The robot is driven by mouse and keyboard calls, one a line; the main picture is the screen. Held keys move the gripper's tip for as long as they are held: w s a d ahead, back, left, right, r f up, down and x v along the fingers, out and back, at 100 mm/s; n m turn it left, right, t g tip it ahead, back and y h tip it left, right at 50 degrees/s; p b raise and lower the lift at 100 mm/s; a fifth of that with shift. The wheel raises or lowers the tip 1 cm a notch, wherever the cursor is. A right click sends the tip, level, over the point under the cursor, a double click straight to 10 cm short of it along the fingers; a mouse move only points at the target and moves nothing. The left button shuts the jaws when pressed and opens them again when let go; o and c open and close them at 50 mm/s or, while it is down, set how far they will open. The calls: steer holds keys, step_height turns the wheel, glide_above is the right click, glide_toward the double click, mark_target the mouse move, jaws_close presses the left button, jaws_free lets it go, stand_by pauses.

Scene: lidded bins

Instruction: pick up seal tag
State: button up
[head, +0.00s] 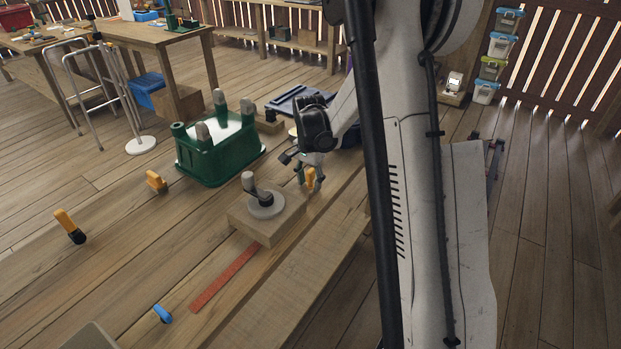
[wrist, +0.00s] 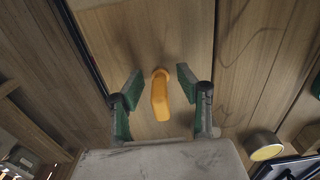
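An orange upright piece (head: 310,180), which I take for the seal tag, stands on the wooden surface beside a wooden block. In the wrist view the orange piece (wrist: 160,97) is between my two green fingers, with a visible gap on each side. My gripper (head: 305,176) is open and low over it. In the wrist view my gripper (wrist: 159,80) shows no clear contact with the piece. No writing shows on it, so I cannot confirm its name.
A wooden block (head: 287,226) with a grey round-based handle stands close left of my gripper. A green bin (head: 213,168) with grey-topped posts is behind. Other orange pieces (head: 155,181) and (head: 66,224) and a blue piece (head: 162,313) lie left. A red strip (head: 226,276) lies in front.

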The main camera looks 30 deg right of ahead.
jaws_close()
steer(key=shift+r, duration=0.1)
stand_by(0.3)
